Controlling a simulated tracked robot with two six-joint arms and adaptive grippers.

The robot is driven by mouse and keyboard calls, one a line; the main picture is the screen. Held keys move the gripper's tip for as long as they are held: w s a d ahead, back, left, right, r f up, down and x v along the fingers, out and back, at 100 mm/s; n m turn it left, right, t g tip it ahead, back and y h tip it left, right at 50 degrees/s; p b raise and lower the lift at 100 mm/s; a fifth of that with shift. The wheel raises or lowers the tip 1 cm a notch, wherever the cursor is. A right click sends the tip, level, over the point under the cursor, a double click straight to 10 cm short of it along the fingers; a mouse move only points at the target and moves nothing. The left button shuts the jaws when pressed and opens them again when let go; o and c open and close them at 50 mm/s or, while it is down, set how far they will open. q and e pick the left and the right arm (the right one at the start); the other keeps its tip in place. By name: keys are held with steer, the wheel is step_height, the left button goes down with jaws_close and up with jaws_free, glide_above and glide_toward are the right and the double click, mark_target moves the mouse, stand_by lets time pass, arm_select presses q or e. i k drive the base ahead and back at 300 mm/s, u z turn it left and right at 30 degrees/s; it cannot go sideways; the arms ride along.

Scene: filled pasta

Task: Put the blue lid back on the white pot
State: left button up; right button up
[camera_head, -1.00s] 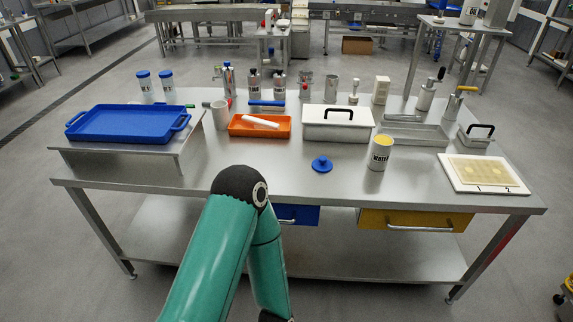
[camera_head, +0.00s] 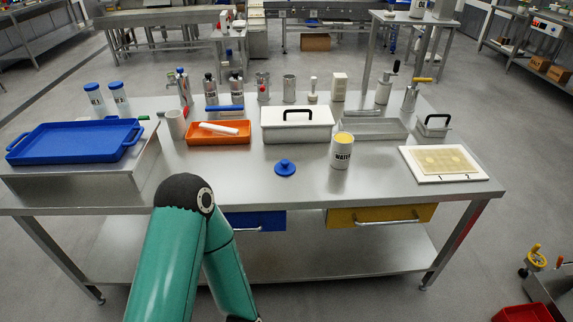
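The blue lid (camera_head: 285,168), with a knob on top, lies on the steel table (camera_head: 240,185) near its front middle. The white pot (camera_head: 342,153), with dark lettering that seems to read "WATER", stands upright to the right of the lid, apart from it. Its top is uncovered and shows something yellow inside. A teal arm of mine with a black joint (camera_head: 184,195) rises in front of the table, left of the lid. Neither of my grippers shows in the view.
A blue tray (camera_head: 75,143) sits on a raised steel stand at the left. Behind the lid are an orange tray (camera_head: 218,138) and a white box with a black handle (camera_head: 297,126). A white board (camera_head: 444,164) lies at the right. The table's front middle is clear around the lid.

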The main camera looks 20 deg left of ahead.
mark_target(343, 142)
steer(key=i, duration=0.85)
